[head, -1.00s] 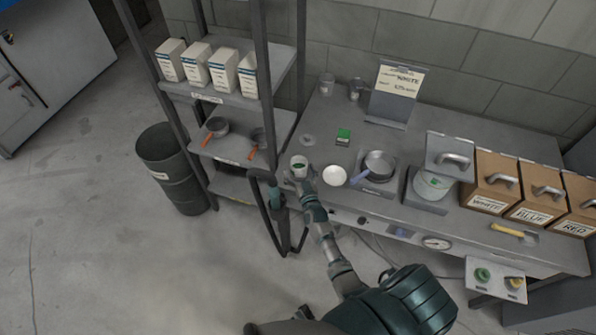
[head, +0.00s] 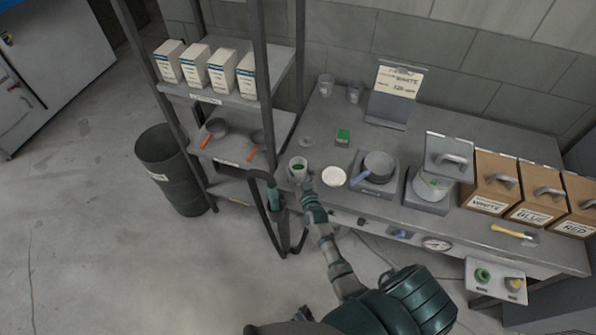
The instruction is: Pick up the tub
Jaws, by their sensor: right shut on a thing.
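The gripper's fingers are small in this view and partly merge with the tub. I cannot tell whether the tub is clear of the bench top.
A clipboard stand (head: 394,95) is behind. Labelled brown bins (head: 491,183) stand at the right. The dark shelf post (head: 266,100) is close on the left.

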